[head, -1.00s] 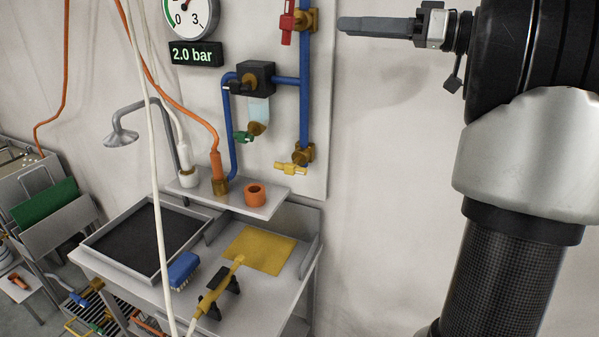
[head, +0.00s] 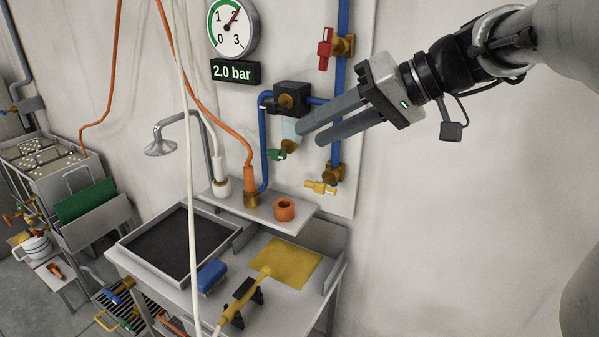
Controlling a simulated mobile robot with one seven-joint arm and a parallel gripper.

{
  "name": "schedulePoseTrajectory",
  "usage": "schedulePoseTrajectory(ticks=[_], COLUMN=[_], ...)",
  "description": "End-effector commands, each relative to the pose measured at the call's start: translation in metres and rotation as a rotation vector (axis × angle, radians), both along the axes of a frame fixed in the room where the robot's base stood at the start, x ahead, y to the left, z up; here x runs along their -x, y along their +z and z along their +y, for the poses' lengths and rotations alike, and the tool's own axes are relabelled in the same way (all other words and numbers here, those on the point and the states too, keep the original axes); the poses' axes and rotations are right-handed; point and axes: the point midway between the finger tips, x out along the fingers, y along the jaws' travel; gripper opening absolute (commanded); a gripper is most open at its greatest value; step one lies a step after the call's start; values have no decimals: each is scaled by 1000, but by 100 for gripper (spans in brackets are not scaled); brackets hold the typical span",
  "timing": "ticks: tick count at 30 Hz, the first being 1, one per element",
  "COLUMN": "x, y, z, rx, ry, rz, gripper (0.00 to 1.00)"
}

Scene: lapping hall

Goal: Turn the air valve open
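Several valves sit on the blue pipework of the wall panel; no label shows which is the air valve. A red-handled valve (head: 325,48) is at the top of the vertical blue pipe (head: 342,90), its handle upright along the pipe. A yellow-handled valve (head: 320,187) is at the pipe's lower end, its handle roughly crosswise. A small green handle (head: 276,154) is below the filter unit (head: 291,95). My gripper (head: 312,136) is open and empty, its two grey fingers apart and pointing left. In the picture they cross the pipe between the red and yellow valves, touching no handle as far as I see.
A gauge (head: 233,27) and a display (head: 236,72) reading 2.0 bar hang left of the pipe. A shelf (head: 229,205) with hose ends and an orange ring (head: 285,209) juts out below. Hanging hoses (head: 188,150) cross the left side. The wall at right is clear.

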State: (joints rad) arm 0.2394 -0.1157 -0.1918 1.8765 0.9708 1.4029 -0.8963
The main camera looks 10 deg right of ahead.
Motion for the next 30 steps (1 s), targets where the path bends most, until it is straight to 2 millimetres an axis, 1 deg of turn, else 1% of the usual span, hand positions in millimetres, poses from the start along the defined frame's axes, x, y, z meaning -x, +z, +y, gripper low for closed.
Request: schedulePoseTrajectory(ticks=[1, 3, 9, 11, 15, 18, 24, 30], x=[11, 22, 52, 61, 82, 94, 107, 109], y=[0, -7, -31, -37, -55, -65, -76, -79], z=[8, 13, 23, 25, 21, 18, 12, 11], rx=[25, 58, 158, 190, 274, 324, 383, 397], ry=[1, -11, -48, -62, -115, -146, -188, -199], rz=[19, 55, 151, 173, 211, 225, 237, 239], gripper=[33, 33, 33, 33, 33, 33, 33, 33])
